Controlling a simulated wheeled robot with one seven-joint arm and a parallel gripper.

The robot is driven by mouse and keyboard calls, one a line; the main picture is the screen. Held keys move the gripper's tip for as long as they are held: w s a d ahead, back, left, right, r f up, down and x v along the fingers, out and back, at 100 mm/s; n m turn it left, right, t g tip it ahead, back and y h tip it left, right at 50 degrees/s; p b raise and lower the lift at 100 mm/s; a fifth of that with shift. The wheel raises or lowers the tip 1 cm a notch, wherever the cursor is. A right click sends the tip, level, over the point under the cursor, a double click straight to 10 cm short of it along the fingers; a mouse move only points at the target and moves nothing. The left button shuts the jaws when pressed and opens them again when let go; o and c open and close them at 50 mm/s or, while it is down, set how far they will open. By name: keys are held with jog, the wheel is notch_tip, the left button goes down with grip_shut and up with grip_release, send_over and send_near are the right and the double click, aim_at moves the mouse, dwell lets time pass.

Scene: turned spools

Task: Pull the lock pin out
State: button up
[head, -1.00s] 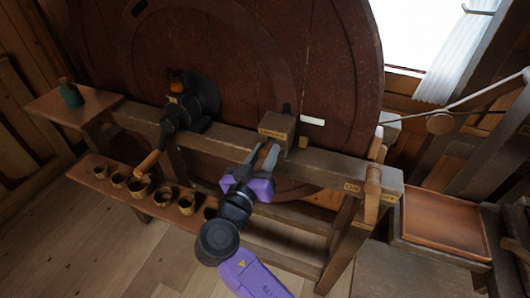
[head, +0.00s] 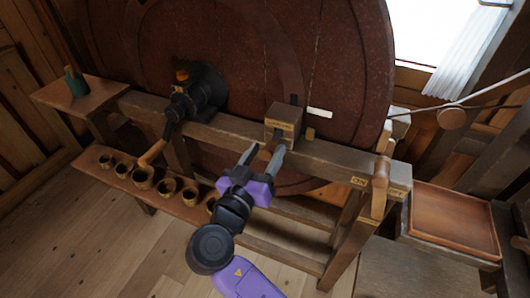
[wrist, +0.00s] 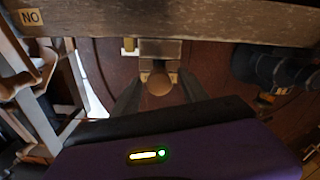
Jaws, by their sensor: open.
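The lock pin shows in the wrist view as a round wooden knob (wrist: 159,86) below a small block. In the head view a wooden block (head: 284,119) with a label, too small to read surely, sits on the beam; the pin is mostly hidden there by my gripper. My gripper (head: 265,150) is open in front of the block, its two dark fingers spread. In the wrist view my gripper (wrist: 163,82) has one finger on each side of the knob, with gaps visible, so it is not clamped.
A large dark red wheel (head: 345,75) stands behind the beam (head: 330,156). A black hub with a wooden-handled crank (head: 153,153) is at left. A shelf of several small cups (head: 143,176) lies below. A wooden lever (head: 379,188) and an empty tray (head: 455,222) are at right.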

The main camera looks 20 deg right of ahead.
aim_at(263, 156)
jog(key=b+v, duration=0.2)
jog(key=v, duration=0.4)
jog(key=shift+s+a, duration=0.15)
jog(key=shift+a, duration=0.1)
jog(key=shift+s+a, duration=0.45)
jog(key=shift+s, duration=0.05)
